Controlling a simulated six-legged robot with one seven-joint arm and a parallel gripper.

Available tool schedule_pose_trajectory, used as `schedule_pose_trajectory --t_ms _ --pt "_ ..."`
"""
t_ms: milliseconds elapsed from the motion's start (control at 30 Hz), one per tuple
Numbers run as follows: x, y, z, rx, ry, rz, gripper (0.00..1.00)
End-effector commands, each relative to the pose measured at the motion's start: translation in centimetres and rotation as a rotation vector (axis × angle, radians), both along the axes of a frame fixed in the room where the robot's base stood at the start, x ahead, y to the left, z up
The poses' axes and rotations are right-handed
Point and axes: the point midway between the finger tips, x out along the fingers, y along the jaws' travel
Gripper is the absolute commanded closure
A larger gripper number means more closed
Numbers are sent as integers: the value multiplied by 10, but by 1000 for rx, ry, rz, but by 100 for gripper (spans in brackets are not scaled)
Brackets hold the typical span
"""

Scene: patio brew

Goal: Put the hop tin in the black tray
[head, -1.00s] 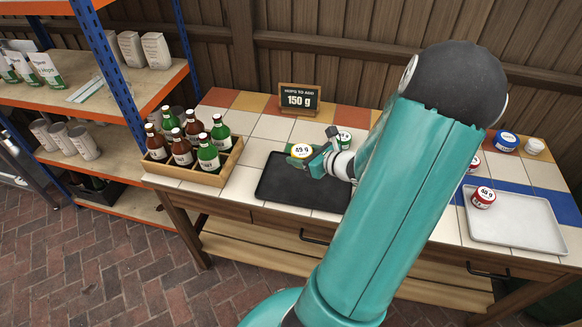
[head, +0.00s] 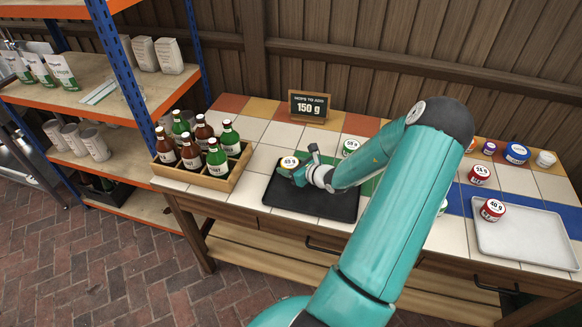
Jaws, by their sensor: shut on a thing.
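The black tray (head: 295,205) lies on the tiled table, right of the bottle crate. My gripper (head: 299,174) is shut on a round tin (head: 289,163) with a pale weight label and a yellowish rim. The tin is upright over the far-left part of the black tray; whether it touches the tray floor I cannot tell. The gripper hides part of the tin's side. No other tin shows in the black tray.
A bottle crate (head: 230,178) stands close left of the tray, and a 150 g sign (head: 308,105) behind it. A green tin (head: 350,147) stands behind my arm. A pale tray (head: 520,237) at right holds a red tin (head: 492,209); several other tins stand nearby.

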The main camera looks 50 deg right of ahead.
Motion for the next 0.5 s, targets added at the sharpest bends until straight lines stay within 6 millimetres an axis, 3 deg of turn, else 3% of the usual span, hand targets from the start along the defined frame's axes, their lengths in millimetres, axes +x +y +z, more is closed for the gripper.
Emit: schedule_pose_trajectory --t_ms 400,433,500 --pt "0 0 -7 -1 0 0 67" --pt "0 0 -8 0 1 -1 42" --pt "0 0 -7 -1 0 -1 28"
